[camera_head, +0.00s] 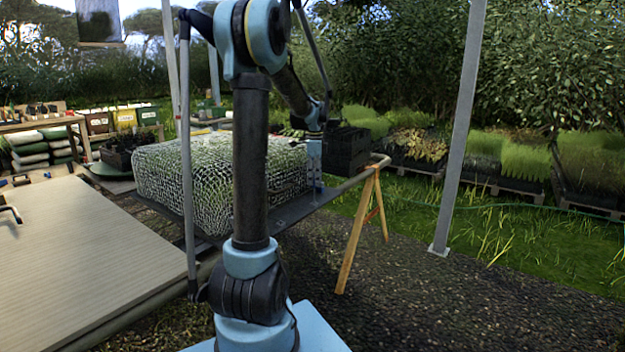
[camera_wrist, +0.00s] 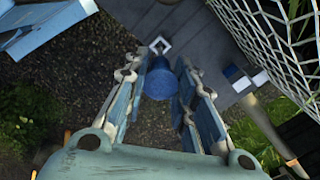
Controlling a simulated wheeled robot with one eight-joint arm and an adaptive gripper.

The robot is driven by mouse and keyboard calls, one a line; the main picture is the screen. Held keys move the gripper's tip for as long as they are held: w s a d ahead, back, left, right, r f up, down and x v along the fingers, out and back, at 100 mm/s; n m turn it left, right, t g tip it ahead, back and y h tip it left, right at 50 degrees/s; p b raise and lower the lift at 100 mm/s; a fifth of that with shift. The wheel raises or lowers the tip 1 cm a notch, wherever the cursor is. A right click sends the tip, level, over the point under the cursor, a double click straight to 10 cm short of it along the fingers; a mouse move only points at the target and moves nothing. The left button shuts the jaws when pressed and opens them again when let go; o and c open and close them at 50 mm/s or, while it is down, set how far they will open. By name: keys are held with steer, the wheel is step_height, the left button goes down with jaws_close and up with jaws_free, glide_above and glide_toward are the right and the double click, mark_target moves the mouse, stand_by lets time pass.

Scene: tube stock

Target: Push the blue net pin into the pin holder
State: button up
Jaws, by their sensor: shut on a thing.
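The blue net pin (camera_wrist: 161,80) shows as a round blue head between my fingertips in the wrist view. My gripper (camera_wrist: 159,76) is shut on it. A small white-edged square with a dark middle (camera_wrist: 160,46) lies on the grey board just beyond the pin; it looks like the pin holder. I cannot tell whether the pin's lower end is in it, as the head hides that end. In the head view my arm reaches down beside the netted bundle (camera_head: 210,180), at the right end of the grey board (camera_head: 292,208); the pin is not clear there.
The white net (camera_wrist: 262,38) is close at the upper right of the wrist view. A blue and white block (camera_wrist: 260,78) is right of the pin. A wooden trestle leg (camera_head: 358,232) supports the board's end. Black crates (camera_head: 346,150) stand behind.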

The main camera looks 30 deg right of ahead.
mark_target(314, 187)
steer(key=shift+f, duration=3.25)
stand_by(1.8)
steer(key=o, duration=1)
steer(key=shift+o, duration=0.2)
steer(key=o, duration=1)
steer(key=shift+r, duration=0.1)
steer(key=shift+r, duration=1.1)
steer(key=shift+r, duration=0.1)
